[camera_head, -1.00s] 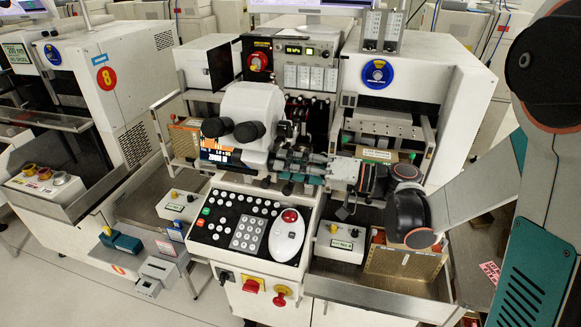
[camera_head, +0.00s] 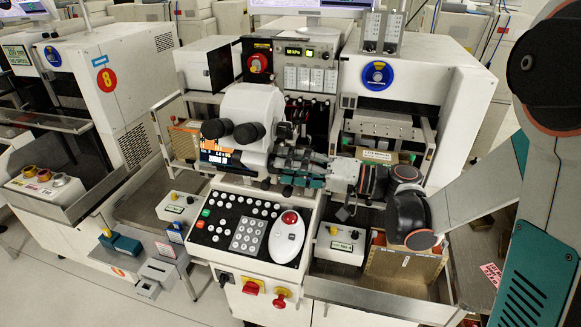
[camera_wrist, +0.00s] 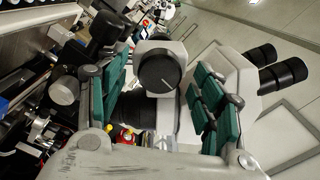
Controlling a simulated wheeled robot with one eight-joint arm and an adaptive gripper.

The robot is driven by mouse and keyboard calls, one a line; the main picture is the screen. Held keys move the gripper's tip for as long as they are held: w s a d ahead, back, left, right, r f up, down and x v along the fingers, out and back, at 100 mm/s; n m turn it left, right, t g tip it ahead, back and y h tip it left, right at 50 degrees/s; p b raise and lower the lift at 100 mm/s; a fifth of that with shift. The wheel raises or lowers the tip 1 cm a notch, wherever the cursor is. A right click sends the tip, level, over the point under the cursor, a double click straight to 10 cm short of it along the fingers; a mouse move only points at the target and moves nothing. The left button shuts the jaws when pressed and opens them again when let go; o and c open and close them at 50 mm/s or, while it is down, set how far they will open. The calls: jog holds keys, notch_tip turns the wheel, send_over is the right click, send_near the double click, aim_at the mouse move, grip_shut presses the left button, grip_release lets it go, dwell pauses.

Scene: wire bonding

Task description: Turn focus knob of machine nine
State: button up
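The bonding machine in the middle of the head view has a white microscope (camera_head: 248,105) with two black eyepieces. In the wrist view the microscope (camera_wrist: 235,75) is on the right, its eyepieces pointing right. A round black focus knob (camera_wrist: 160,70) with a light mark line faces the wrist camera. My gripper (camera_wrist: 164,76) is open, its teal-padded fingers to the left and right of the knob, with gaps showing on both sides. In the head view my gripper (camera_head: 285,170) is just right of the microscope; the knob cannot be made out there.
A keypad panel with a white mouse-like controller (camera_head: 287,237) lies below my gripper. A machine marked 8 (camera_head: 106,79) stands at left. Controls and a red-yellow knob (camera_head: 257,62) are behind. A small box (camera_head: 341,245) sits on the right shelf.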

jog(key=v, duration=1.2)
jog(key=shift+a, duration=0.1)
